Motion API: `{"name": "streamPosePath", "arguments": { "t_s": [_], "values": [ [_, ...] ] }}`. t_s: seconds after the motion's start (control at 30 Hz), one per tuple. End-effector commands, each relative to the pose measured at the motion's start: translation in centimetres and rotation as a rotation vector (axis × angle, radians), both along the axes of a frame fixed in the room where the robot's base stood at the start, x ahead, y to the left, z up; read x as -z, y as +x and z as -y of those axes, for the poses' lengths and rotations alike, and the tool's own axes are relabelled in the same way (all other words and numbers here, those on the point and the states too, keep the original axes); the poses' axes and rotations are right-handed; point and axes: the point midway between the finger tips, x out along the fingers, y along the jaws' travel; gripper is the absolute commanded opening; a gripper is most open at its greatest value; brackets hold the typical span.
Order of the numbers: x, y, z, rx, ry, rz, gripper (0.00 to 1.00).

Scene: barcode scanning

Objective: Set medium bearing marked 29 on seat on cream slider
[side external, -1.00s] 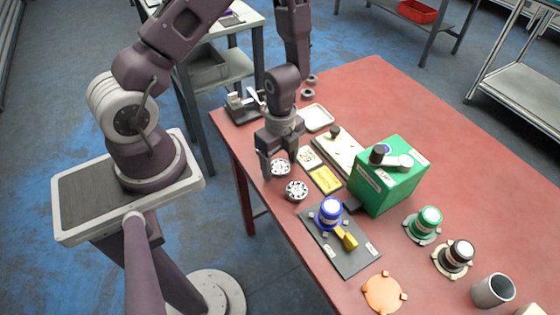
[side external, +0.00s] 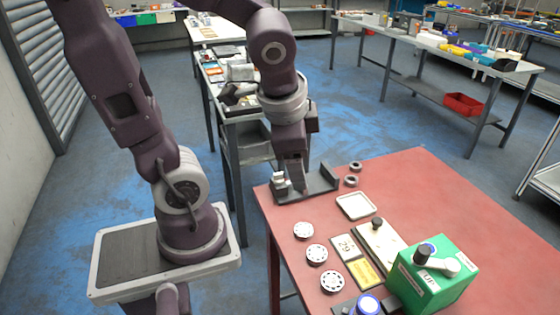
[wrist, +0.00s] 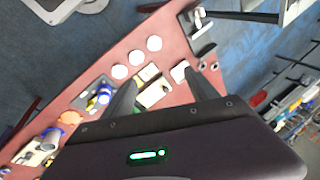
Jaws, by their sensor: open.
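A long cream slider plate (side external: 392,252) with a black knob lies right of the card. My gripper (side external: 296,184) is open and empty, pointing down in front of or over a dark fixture at the table's back left corner. In the wrist view the bearings (wrist: 136,57) lie beyond the spread fingers (wrist: 158,92).
The dark fixture (side external: 318,182) has upright ends. A white tray (side external: 356,206), a yellow plate (side external: 366,273) and a green box (side external: 436,276) with a knob and lever stand near the slider. Two small dark rings (side external: 353,173) lie at the back. The table's right side is clear.

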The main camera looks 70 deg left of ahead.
Motion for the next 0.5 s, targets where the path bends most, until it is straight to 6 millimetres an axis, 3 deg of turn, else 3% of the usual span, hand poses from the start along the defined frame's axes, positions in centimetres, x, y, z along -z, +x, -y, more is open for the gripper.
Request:
{"name": "streamPosePath", "arguments": {
  "t_s": [0.03, 0.1, 0.2, 0.27, 0.5],
  "values": [
    [-1.7, -1.4, 1.0, -0.078, -0.067, 0.081, 0.68],
    [-3.3, -3.3, 2.5, -0.172, -0.184, 0.159, 0.68],
    [-4.7, -5.1, 4.1, -0.246, -0.315, 0.224, 0.68],
    [-5.1, -5.7, 4.6, -0.266, -0.36, 0.239, 0.73],
    [-5.2, -5.9, 4.9, -0.277, -0.384, 0.247, 0.73]
  ]
}}
